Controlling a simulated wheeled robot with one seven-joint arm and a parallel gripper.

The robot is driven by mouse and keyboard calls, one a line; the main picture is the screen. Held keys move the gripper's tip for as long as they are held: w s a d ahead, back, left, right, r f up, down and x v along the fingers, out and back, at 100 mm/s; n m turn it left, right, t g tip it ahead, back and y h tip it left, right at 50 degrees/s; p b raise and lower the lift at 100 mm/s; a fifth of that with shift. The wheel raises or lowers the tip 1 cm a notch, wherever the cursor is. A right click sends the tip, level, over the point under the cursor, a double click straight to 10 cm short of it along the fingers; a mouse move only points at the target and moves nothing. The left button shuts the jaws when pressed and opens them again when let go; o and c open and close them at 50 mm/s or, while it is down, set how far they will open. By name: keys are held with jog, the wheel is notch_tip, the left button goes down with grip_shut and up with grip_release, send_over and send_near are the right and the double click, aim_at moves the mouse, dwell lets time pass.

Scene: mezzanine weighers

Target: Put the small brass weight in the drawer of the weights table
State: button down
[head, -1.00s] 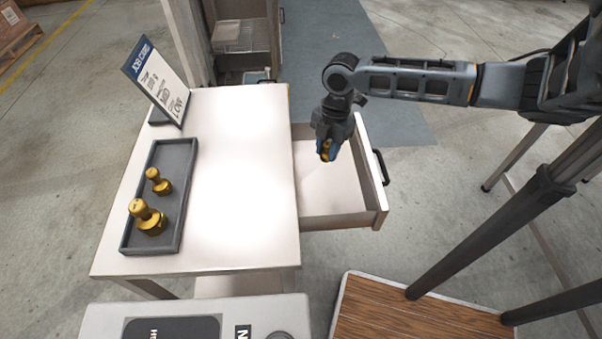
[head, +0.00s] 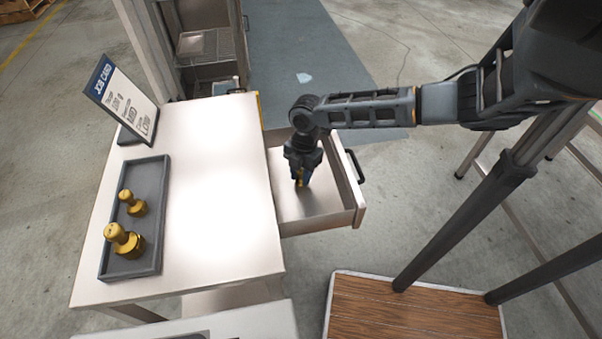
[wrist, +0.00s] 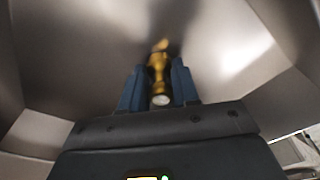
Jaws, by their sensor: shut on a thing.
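The small brass weight (wrist: 158,74) is between the two blue fingertips of my gripper (wrist: 160,88), which is shut on it. In the head view my gripper (head: 301,180) points down inside the open drawer (head: 318,224) of the weights table (head: 215,190). The weight is mostly hidden by the fingers there, with only a sliver of yellow showing. In the wrist view the drawer's bare metal floor and walls surround the weight. I cannot tell whether the weight touches the floor.
A grey tray (head: 156,172) on the table holds two larger brass weights (head: 132,202). A job card (head: 121,98) stands behind it. The drawer front (head: 350,186) with its black handle is pulled out to the right. A wooden-topped step (head: 410,308) is at the bottom.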

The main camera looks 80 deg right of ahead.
jog(key=shift+f, duration=0.2)
jog(key=c, duration=0.8)
grip_release()
jog(key=shift+r, duration=0.1)
jog(key=r, duration=0.4)
jog(key=d+r, duration=0.1)
jog(key=r, duration=0.3)
jog(key=r+b, duration=0.1)
jog(key=r, duration=0.3)
jog(key=shift+s+d+r, duration=0.1)
jog(key=shift+s+d, duration=0.05)
jog(key=shift+s, duration=0.15)
